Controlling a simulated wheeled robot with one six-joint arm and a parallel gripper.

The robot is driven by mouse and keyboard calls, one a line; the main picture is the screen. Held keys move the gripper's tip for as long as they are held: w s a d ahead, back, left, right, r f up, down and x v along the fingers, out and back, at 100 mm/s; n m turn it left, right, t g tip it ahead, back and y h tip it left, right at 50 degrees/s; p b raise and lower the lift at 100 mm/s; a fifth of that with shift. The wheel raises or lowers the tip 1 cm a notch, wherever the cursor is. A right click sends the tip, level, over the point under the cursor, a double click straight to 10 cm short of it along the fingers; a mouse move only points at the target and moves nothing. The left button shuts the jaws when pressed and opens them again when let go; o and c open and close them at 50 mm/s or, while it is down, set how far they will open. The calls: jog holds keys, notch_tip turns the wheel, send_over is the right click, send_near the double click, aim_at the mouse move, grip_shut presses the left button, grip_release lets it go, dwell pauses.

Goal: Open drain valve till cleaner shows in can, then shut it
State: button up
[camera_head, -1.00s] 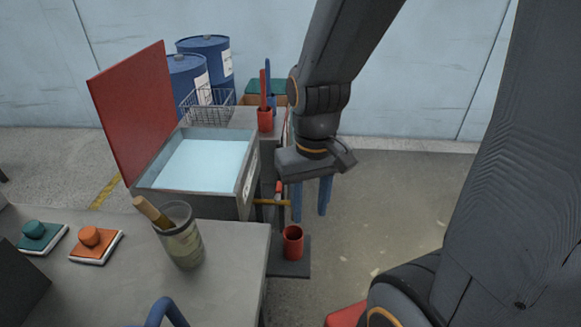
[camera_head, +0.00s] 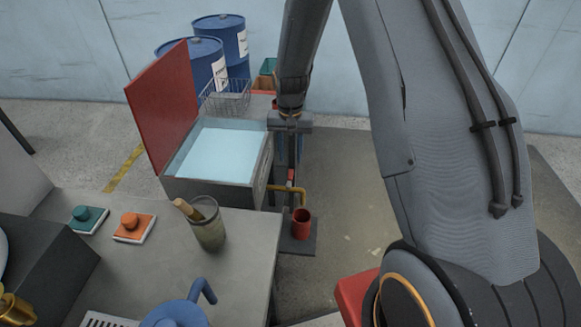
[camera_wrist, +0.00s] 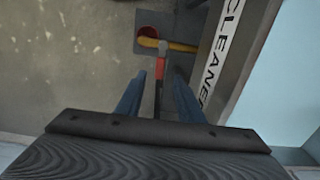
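The tank (camera_head: 172,190) labelled CLEANER holds pale blue liquid. A yellow drain pipe (camera_head: 300,190) runs from its right side and shows in the wrist view (camera_wrist: 182,46). The valve's red lever (camera_head: 291,175) has a dark part and, in the wrist view (camera_wrist: 160,66), lies crosswise to the pipe. A red can (camera_head: 301,224) stands below the spout; the pipe partly covers its mouth in the wrist view (camera_wrist: 147,31), and no liquid is visible in it. My gripper (camera_head: 290,160) is open, its blue fingers apart on either side of the lever in the wrist view (camera_wrist: 159,78). Contact cannot be told.
The can stands on a dark pad (camera_head: 298,246). A grey bench (camera_head: 165,262) in front carries a cup (camera_head: 208,228), two scrubbers and a blue jug (camera_head: 178,315). A raised red lid (camera_head: 160,105), a wire basket (camera_head: 226,97) and blue drums (camera_head: 222,40) stand behind.

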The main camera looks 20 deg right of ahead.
aim_at(290, 175)
jog(key=shift+f+p, duration=0.95)
jog(key=shift+f, duration=3.05)
grip_shut()
